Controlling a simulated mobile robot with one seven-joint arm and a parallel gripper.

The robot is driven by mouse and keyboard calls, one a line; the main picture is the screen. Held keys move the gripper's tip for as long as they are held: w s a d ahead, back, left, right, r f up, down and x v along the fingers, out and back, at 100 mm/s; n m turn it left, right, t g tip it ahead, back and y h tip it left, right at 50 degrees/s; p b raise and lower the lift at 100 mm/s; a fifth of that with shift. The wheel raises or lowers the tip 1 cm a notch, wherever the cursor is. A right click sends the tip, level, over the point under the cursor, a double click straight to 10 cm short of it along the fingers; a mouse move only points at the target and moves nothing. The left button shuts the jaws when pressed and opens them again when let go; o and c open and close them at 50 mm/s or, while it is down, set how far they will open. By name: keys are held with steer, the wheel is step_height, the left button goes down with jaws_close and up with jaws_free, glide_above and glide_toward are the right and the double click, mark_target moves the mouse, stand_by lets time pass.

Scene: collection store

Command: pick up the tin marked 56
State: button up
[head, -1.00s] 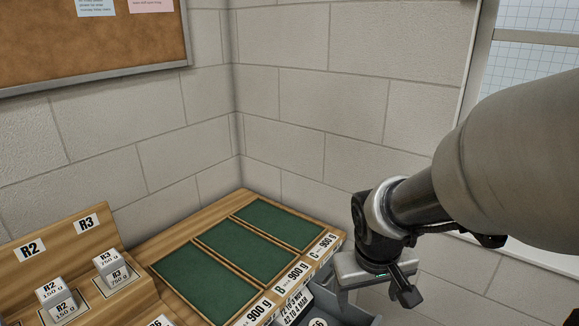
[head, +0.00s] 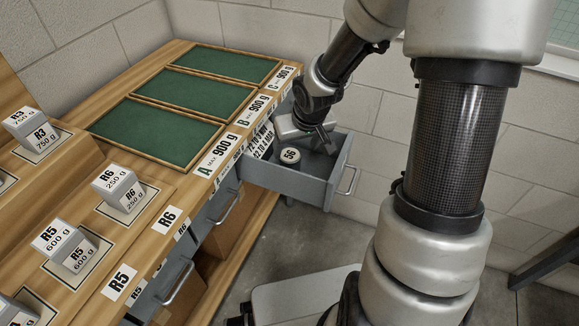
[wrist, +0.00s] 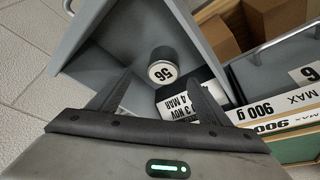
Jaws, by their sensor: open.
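The tin marked 56 (head: 290,155) is a small round dark tin with a white top. It stands in the open grey drawer (head: 300,186), near the drawer's front label. My gripper (head: 328,142) is over the drawer, to the right of the tin in the head view. In the wrist view the tin (wrist: 162,70) shows just beyond and between the two open fingers (wrist: 160,84). The fingers are empty. The wrist view does not show clearly how high they are above the tin.
The drawer's walls rise around the tin. Green trays (head: 155,133) marked 900 g lie on the wooden bench above. Labelled weight blocks (head: 122,186) stand at left. Cardboard boxes (wrist: 273,18) sit beside the drawer in the wrist view.

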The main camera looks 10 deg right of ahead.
mark_target(291, 156)
steer(key=x, duration=0.3)
steer(key=shift+b, duration=0.4)
steer(key=b+x, duration=0.2)
steer(key=x, duration=0.3)
steer(key=shift+a+f+b, duration=0.1)
steer(key=shift+a+b, duration=0.3)
steer(key=c, duration=1.2)
